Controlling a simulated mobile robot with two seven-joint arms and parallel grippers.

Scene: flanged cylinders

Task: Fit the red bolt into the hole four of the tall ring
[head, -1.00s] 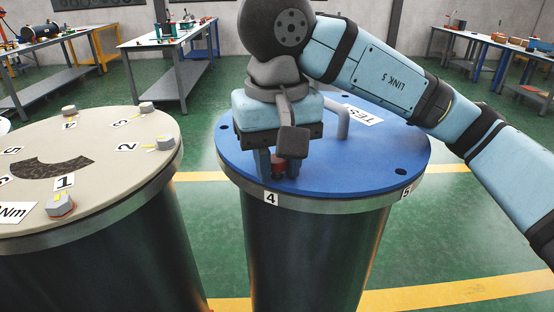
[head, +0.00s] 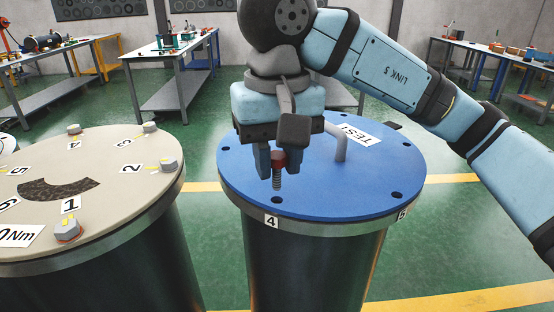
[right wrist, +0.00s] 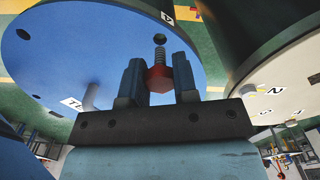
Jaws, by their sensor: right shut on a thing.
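The red bolt (head: 278,161) hangs upright, threaded shank down, in my right gripper (head: 278,172). The gripper is shut on its red head. The shank is fully visible in the head view, and its tip is just above hole four (head: 277,200), apart from the plate. Hole four is a dark opening beside the "4" label on the blue top of the tall ring (head: 370,180). In the right wrist view the bolt (right wrist: 159,78) sits between both fingers, its shank pointing at the blue plate. My left gripper is not in view.
A grey handle (head: 342,142) stands on the blue top near a "TEST" label. Empty holes show near its rim. At left, a beige-topped cylinder (head: 110,195) carries several bolts and number labels. Workbenches stand far back, with open green floor between.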

